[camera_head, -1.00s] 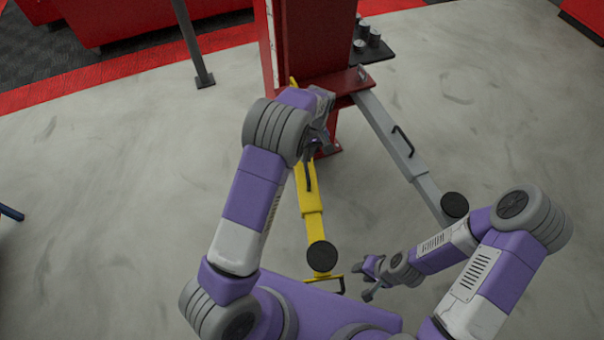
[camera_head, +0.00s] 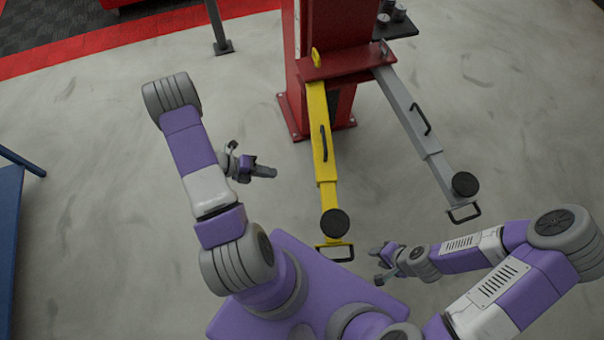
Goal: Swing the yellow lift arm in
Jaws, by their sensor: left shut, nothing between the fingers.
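The yellow lift arm (camera_head: 320,130) reaches from the red post toward me, pointing down the picture and slightly right. It has a black handle on its side, a round black pad (camera_head: 335,223) and a black-and-yellow end loop (camera_head: 335,252). My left gripper (camera_head: 268,172) is shut and empty, to the left of the yellow arm and apart from it. My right gripper (camera_head: 378,265) is open and empty, just right of the end loop, with a small gap between them.
The red lift post (camera_head: 340,40) stands at the top middle. A grey lift arm (camera_head: 420,130) with its own pad extends to the right. A blue object (camera_head: 10,240) is at the left edge. A grey stand (camera_head: 215,25) stands at upper left. The floor between is clear.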

